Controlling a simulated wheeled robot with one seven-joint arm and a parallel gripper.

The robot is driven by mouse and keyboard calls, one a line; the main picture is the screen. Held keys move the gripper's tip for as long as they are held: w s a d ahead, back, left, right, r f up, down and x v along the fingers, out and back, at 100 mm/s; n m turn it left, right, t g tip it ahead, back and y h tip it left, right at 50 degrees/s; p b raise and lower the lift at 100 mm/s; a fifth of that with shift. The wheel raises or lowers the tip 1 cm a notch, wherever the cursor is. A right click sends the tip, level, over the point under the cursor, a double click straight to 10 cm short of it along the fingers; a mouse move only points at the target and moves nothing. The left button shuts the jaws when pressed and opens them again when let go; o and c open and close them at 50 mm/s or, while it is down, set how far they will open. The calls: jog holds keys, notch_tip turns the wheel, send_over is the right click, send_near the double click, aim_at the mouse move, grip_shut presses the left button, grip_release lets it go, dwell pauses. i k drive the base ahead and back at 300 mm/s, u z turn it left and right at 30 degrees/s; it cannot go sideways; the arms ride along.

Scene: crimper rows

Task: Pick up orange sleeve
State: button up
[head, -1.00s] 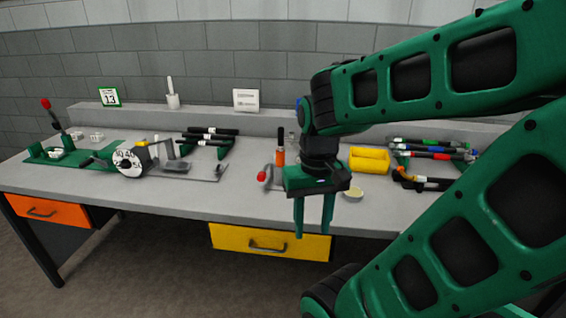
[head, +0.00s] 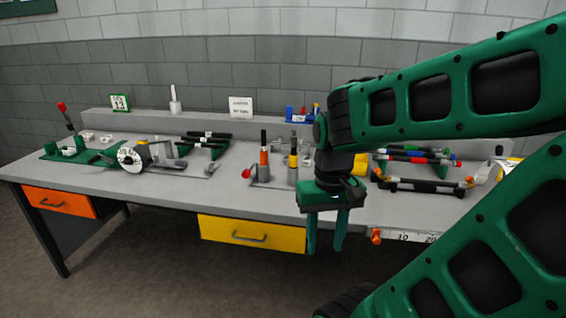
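An orange sleeve-like band (head: 264,158) shows on an upright post with a black top, near the middle of the workbench. I cannot tell whether it is a separate sleeve. A smaller orange piece (head: 468,182) sits at the right end of the front rod rack. My gripper (head: 326,242) hangs in front of the bench's front edge, right of the post and nearer to me. Its two green fingers point down, apart, with nothing visible between them. My arm hides part of the bench behind it.
A second post with a yellow band (head: 293,163) stands beside the first. A red-knobbed tool (head: 246,174) is at their left. Rod racks (head: 410,184) stand at the right. A ruler with an orange end piece (head: 376,236) runs along the front edge. The front strip left of centre is clear.

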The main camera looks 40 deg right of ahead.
aim_at(264, 156)
jog(key=z, duration=0.75)
jog(key=i, duration=0.95)
